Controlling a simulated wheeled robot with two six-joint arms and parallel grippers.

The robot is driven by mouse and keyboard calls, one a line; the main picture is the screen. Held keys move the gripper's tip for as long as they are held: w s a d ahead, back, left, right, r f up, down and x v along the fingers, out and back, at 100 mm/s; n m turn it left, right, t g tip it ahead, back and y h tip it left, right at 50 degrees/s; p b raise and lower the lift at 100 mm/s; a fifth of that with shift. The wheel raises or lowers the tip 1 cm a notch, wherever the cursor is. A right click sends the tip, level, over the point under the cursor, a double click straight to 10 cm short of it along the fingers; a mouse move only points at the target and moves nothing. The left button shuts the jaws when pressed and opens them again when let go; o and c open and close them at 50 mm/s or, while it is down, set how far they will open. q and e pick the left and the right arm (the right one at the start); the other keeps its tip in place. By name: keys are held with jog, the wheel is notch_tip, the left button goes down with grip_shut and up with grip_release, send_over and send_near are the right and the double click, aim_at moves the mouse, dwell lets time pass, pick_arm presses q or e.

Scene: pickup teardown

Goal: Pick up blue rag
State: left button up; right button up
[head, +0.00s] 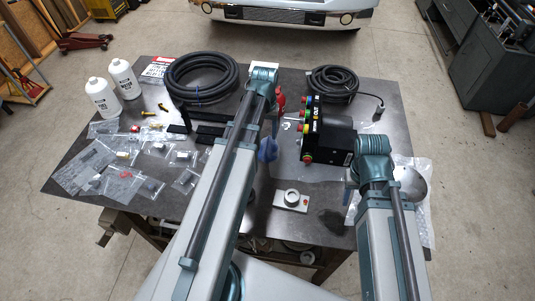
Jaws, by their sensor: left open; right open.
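A small crumpled blue thing, which looks like the blue rag (267,149), shows on the table (333,182) just right of my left arm. My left arm lies across the middle of the table and hides part of the rag. The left arm's far joint is near the table's back edge, and its gripper is hidden behind the arm. My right arm reaches in over the table's right front part. I cannot make out its gripper fingers behind the arm's links.
A black control box (326,133) with coloured buttons stands right of the rag. Coiled black hose (186,92) and cable (331,80) lie at the back. Bottles (102,98) and several bagged parts (147,187) crowd the left.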

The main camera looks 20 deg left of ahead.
aim_at(268, 142)
pick_arm(q)
jog(key=shift+f, duration=0.3)
pick_arm(e)
jog(key=shift+f, duration=0.3)
pick_arm(q)
jog(key=f+b, duration=0.5)
jog(key=shift+w+d+f, duration=0.15)
jog(key=shift+w+d, duration=0.1)
jog(key=shift+d, duration=0.1)
pick_arm(e)
notch_tip(268, 142, down, 5)
jog(key=shift+f, duration=0.15)
pick_arm(q)
grip_shut()
